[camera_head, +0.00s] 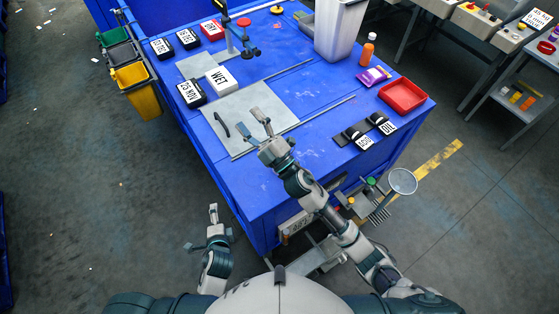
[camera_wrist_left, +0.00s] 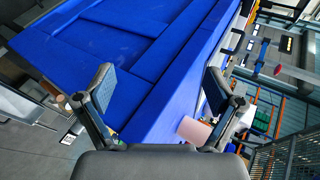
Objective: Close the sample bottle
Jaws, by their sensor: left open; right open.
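An orange bottle (camera_head: 367,52) with a pale top stands upright near the back right of the blue table. I take it for the sample bottle; whether a cap is on it is too small to tell. My right gripper (camera_head: 254,122) is open and empty above the grey plate, well to the front left of the bottle. My left gripper (camera_head: 202,228) is open and empty, low, left of the table's front corner. Its two spread fingers show in the left wrist view (camera_wrist_left: 160,78), with the blue table beyond them. No loose cap can be made out.
The blue table (camera_head: 262,190) carries a grey plate (camera_head: 270,101), a white bin (camera_head: 335,35), a red tray (camera_head: 402,95), a purple packet (camera_head: 373,76) and several labelled blocks. A round mesh sieve (camera_head: 403,181) sits off the right side. The front left of the table is clear.

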